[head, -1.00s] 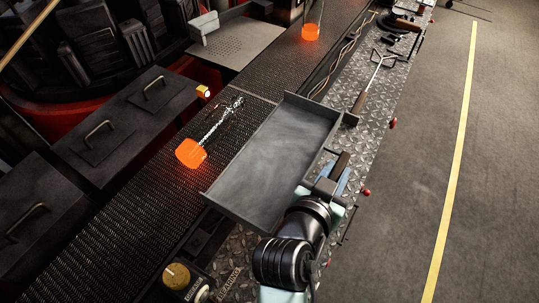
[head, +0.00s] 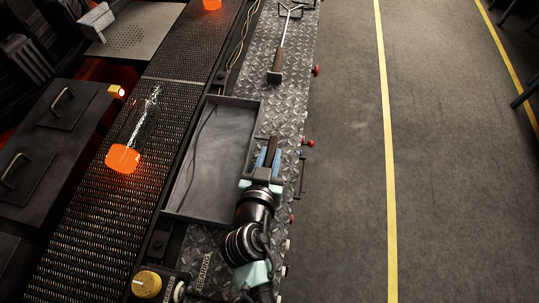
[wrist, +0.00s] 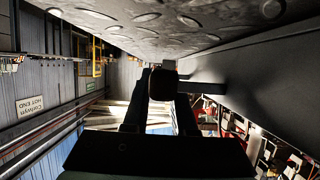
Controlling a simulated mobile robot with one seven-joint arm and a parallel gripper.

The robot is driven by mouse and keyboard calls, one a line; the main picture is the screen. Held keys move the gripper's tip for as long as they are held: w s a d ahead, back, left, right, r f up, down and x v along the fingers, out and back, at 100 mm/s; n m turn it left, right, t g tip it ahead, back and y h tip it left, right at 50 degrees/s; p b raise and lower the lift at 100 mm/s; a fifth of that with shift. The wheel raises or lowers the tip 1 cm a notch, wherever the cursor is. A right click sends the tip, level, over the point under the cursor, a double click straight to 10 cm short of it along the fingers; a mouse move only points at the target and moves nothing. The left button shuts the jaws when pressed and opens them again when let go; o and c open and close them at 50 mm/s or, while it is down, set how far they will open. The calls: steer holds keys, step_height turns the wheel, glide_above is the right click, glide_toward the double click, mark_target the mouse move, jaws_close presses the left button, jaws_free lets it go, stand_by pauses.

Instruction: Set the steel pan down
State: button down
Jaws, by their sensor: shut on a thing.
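The steel pan (head: 212,158) is a grey, shallow, empty rectangular tray in the head view. It lies along the diamond-plate ledge (head: 285,110), beside the conveyor. My gripper (head: 269,158) is at the pan's right side, shut on its short dark handle. In the wrist view the handle (wrist: 163,84) sits between my dark fingers. The pan's dark side (wrist: 265,75) fills the right, and the plate (wrist: 150,18) is very close at the top. The pan is low over the plate; I cannot tell whether its whole underside touches.
A glowing orange glass piece (head: 123,158) is on the mesh conveyor (head: 85,205) left of the pan. A long-handled tool (head: 283,50) lies on the ledge beyond it. A brass knob (head: 146,284) is at the near end. Open floor (head: 345,150) lies to the right.

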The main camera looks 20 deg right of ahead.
stand_by(0.3)
steer(key=c, duration=0.7)
jaws_free()
steer(key=b+v, duration=0.1)
steer(key=v, duration=1.1)
steer(key=shift+a+b, duration=0.1)
steer(key=shift+b, duration=0.25)
steer(key=w+a+r+n+t+y, duration=0.15)
steer(key=w+r+t, duration=0.35)
steer(key=r, duration=0.9)
steer(key=w+a+r+n+t+y, duration=0.1)
steer(key=w+a+r+t, duration=0.2)
steer(key=w+r, duration=0.8)
steer(key=s+a+r+n+t+y, duration=0.1)
steer(key=s+r, duration=0.3)
steer(key=r, duration=0.5)
steer(key=s+a+r+n+t+y, duration=0.1)
steer(key=s+r+t, duration=0.3)
steer(key=r, duration=0.6)
steer(key=s+a+r+n+t+y+p, duration=0.1)
steer(key=s+r+n+t+y, duration=0.1)
steer(key=r, duration=0.8)
steer(key=shift+s+a+t+y, duration=0.25)
steer(key=shift+s+t+y, duration=0.3)
steer(key=shift+s, duration=0.5)
